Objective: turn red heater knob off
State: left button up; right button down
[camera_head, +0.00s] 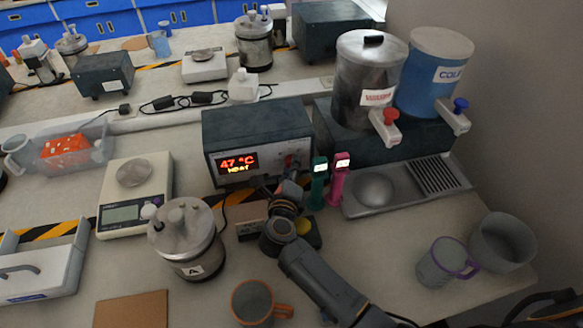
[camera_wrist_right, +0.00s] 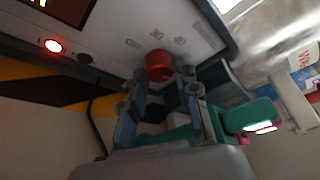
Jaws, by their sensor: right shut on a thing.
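The heater box (camera_head: 258,140) is dark with a pale front, and its red display reads 47 °C and HEAT. The red heater knob (camera_wrist_right: 159,65) sits on the front panel in the right wrist view, with dial marks above it. It shows only as a small red spot in the head view (camera_head: 289,160). My right gripper (camera_wrist_right: 160,76) has its fingertips on either side of the knob and is shut on it. In the head view the right arm reaches up from below to the panel. A round red light (camera_wrist_right: 53,46) glows on the panel. My left gripper is not in view.
Green (camera_head: 319,182) and pink (camera_head: 339,180) handheld devices stand close right of the gripper. Lidded vessel A (camera_head: 187,238) and an orange-handled mug (camera_head: 254,302) stand left of my arm. Two large urns (camera_head: 368,80) (camera_head: 434,75) stand behind right. A scale (camera_head: 135,190) is at left.

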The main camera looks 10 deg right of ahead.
jog(key=shift+a+f+n+t+h, duration=0.15)
jog(key=shift+n+t+h, duration=0.15)
jog(key=shift+n, duration=0.5)
jog(key=shift+d+f+n+t+h, duration=0.1)
jog(key=shift+n+t+h, duration=0.15)
jog(key=shift+n, duration=0.55)
jog(key=c, duration=1)
grip_release()
jog(key=shift+r, duration=0.15)
